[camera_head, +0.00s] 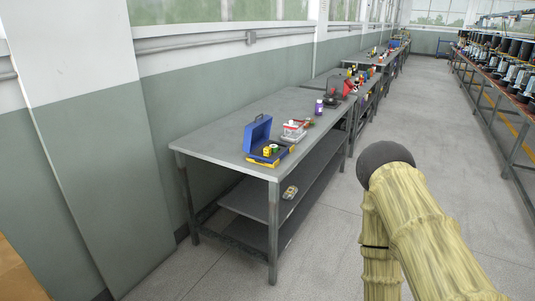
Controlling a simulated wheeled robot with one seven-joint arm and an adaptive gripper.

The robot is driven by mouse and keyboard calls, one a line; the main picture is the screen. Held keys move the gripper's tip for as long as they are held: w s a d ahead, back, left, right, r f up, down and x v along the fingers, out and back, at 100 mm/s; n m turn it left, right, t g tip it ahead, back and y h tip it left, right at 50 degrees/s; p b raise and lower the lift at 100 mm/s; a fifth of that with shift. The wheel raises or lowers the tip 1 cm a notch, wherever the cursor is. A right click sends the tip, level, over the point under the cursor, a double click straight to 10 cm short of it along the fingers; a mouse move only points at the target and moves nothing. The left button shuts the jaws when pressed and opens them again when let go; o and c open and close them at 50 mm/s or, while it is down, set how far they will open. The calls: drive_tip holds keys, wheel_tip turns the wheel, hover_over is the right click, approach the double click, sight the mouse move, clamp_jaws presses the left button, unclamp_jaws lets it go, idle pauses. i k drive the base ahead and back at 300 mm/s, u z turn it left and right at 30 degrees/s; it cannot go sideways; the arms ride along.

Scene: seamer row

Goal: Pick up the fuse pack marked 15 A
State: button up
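I cannot pick out a fuse pack marked 15 A; no marking is readable at this size. Small items stand on the grey workbench (225,139) left of centre. An open blue box (258,133) is near its front end, with yellow and green rolls (270,150) by it. A clear container with a red part (293,130) is just behind. A small pale item (290,192) lies on the bench's lower shelf, too small to identify. My arm, with yellowish ribbed covering and a dark rounded joint, shows at lower right. My gripper is not in view.
A purple bottle (319,107) and a red object (348,87) stand farther along the bench. More benches follow along the left wall. A long table (497,80) with dark machine parts lines the right side. The grey floor (425,120) between is clear.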

sight(266, 149)
drive_tip(key=u, duration=0.05)
drive_tip(key=k, duration=0.25)
drive_tip(key=z, duration=0.85)
drive_tip(key=i, duration=1.2)
drive_tip(key=u, duration=0.9)
drive_tip(key=i, duration=0.7)
drive_tip(key=u, duration=0.65)
